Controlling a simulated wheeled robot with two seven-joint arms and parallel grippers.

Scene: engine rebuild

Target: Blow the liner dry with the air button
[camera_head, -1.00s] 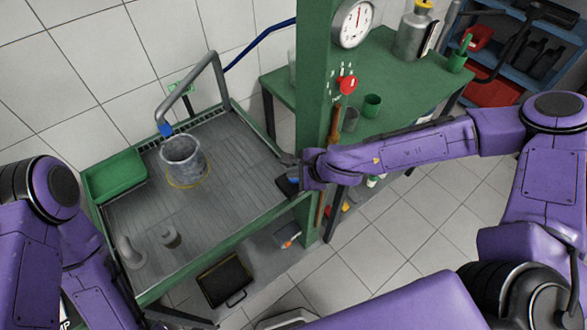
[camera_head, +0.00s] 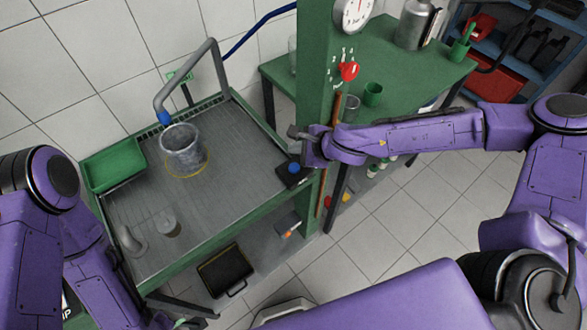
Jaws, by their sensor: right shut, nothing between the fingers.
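The liner (camera_head: 184,152) is a grey, open-topped cylinder standing upright inside a yellow ring mark on the wash tray (camera_head: 235,145). A bent grey pipe with a blue nozzle (camera_head: 165,118) ends just above the liner's back left rim. The air button (camera_head: 294,168) is blue and sits on a dark box at the tray's right edge. My right gripper (camera_head: 296,133) is shut and empty, above the button and apart from it. My left arm shows at the lower left, but its gripper is not in view.
A green bin (camera_head: 113,169) sits at the tray's left corner. A small grey cylinder (camera_head: 167,222) and a curved pipe piece (camera_head: 131,240) stand near the front left. A green bench (camera_head: 405,70) stands behind.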

